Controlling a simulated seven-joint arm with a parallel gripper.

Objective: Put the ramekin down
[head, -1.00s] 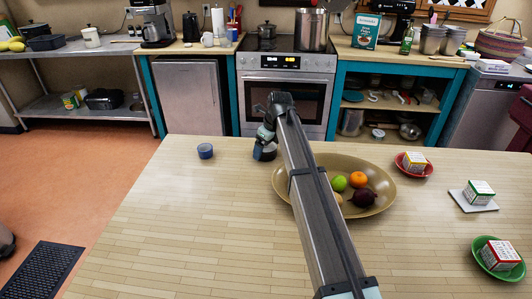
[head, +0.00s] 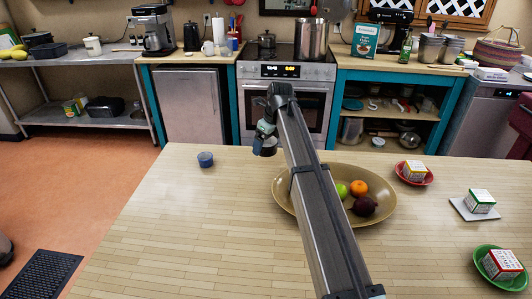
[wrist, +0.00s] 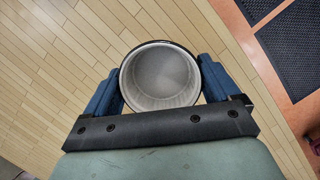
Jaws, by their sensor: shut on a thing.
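My gripper (wrist: 160,90) is shut on a ramekin (wrist: 160,75), a round cup with a pale, empty inside and a dark rim. The blue fingers press on its left and right sides, and its mouth faces the wrist camera. In the head view the held ramekin (head: 266,150) is a small dark shape under the gripper, near the table's far edge. It looks to be above the wooden table (head: 150,230), but the exact gap cannot be told. A second small blue cup (head: 205,159) stands on the table to its left.
A wide tan bowl (head: 385,208) with fruit stands right of the gripper, partly behind my arm. Boxes lie on a red plate (head: 428,180), a white coaster (head: 462,210) and a green plate (head: 483,272) at the right. The table's left and front are clear.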

